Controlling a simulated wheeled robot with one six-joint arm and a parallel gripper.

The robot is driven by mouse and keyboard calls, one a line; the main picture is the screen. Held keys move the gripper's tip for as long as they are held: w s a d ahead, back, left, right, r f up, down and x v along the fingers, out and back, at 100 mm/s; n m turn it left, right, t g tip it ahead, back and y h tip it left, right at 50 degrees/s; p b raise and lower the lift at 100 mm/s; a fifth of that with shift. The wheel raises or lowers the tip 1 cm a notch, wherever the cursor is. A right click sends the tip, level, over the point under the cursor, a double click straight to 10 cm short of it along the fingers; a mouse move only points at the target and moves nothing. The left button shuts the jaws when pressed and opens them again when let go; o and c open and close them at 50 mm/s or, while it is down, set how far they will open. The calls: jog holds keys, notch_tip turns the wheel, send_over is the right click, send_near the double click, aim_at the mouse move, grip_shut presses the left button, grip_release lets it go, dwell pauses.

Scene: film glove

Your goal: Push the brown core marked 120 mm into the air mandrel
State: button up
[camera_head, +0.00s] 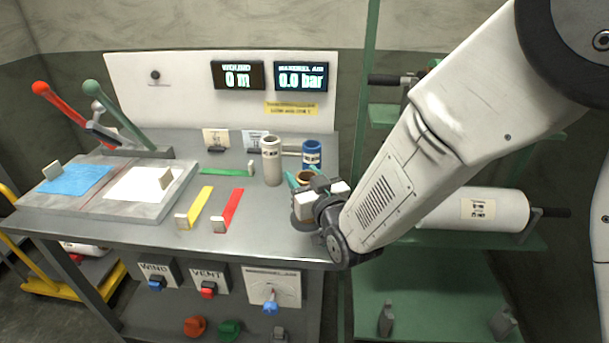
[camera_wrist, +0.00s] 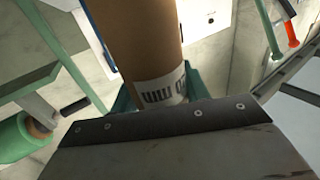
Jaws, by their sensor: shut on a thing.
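The brown core (camera_wrist: 138,40) fills the upper middle of the wrist view; its white label shows "mm" upside down, with the number mostly hidden. My gripper (camera_head: 303,179) is shut on this core over the right front of the bench, with teal fingers on both sides. In the head view only a bit of the core's brown rim (camera_head: 305,175) shows; I cannot tell if its bottom touches the bench. A short dark shaft (camera_head: 395,79) on the green stand at upper right may be the air mandrel; the picture does not settle it.
A grey core (camera_head: 271,160) and a blue core (camera_head: 312,153) stand close left of and behind my gripper. A white film roll (camera_head: 475,209) lies on the green stand (camera_head: 430,243). The bench's (camera_head: 270,225) right front is mostly bare. Yellow and red strips lie further left.

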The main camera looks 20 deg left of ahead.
jog(key=o, duration=1.1)
jog(key=shift+c, duration=0.2)
jog(key=shift+s, duration=0.1)
jog(key=v, duration=0.7)
jog(key=shift+s+d, duration=0.25)
